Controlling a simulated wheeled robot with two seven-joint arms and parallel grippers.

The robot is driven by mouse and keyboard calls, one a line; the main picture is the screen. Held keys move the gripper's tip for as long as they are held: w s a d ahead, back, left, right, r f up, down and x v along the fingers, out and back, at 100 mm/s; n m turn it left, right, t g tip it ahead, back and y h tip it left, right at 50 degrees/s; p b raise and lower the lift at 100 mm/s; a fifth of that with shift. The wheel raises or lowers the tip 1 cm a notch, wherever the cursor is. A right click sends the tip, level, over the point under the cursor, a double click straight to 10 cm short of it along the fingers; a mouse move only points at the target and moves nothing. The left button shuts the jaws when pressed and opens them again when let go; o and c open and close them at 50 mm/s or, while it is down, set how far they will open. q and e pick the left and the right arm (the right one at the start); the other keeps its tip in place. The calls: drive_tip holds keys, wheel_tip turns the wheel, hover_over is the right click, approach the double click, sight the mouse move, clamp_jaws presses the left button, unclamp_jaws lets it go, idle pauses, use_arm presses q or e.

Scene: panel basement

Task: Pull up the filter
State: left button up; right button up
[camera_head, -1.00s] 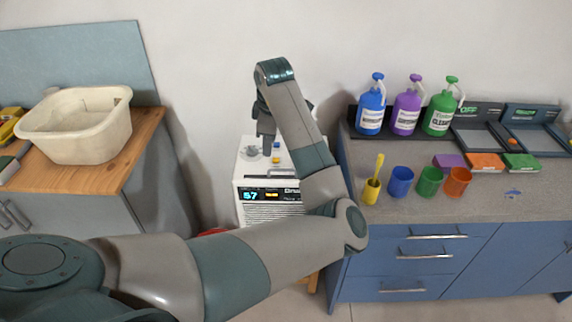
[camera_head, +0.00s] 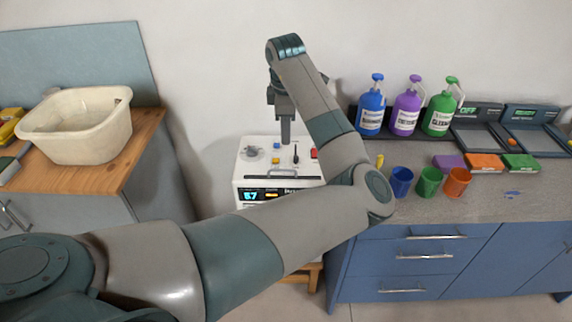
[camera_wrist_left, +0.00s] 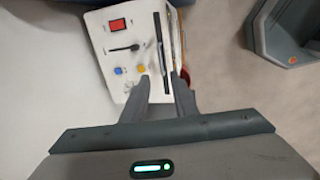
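A white machine (camera_head: 255,168) with a lit display reading 57 stands between the two counters. Its top has a long dark bar handle (camera_head: 284,177) near the front edge, which looks like the filter's handle. In the left wrist view the dark bar (camera_wrist_left: 159,42) runs lengthwise near one edge of the white top. My left gripper (camera_head: 286,142) points down over the rear of the machine's top, apart from the bar in the head view. The wrist view shows its fingers (camera_wrist_left: 162,78) open with nothing held between them. My right gripper is not in view.
The machine's top also carries a red switch (camera_wrist_left: 117,25), a black lever (camera_wrist_left: 124,48) and small blue and yellow buttons. A wooden counter with a cream basin (camera_head: 78,128) is at left. A blue cabinet (camera_head: 420,255) with bottles and cups is at right.

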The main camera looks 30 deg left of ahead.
use_arm(q)
drive_tip(key=w+f+p, duration=0.1)
drive_tip(key=f, duration=0.4)
drive_tip(key=a+f+p, duration=0.1)
drive_tip(key=f, duration=0.4)
drive_tip(key=w+f+p, duration=0.1)
drive_tip(key=f, duration=0.5)
drive_tip(key=shift+w+a, duration=0.35)
clamp_jaws()
idle(0.7)
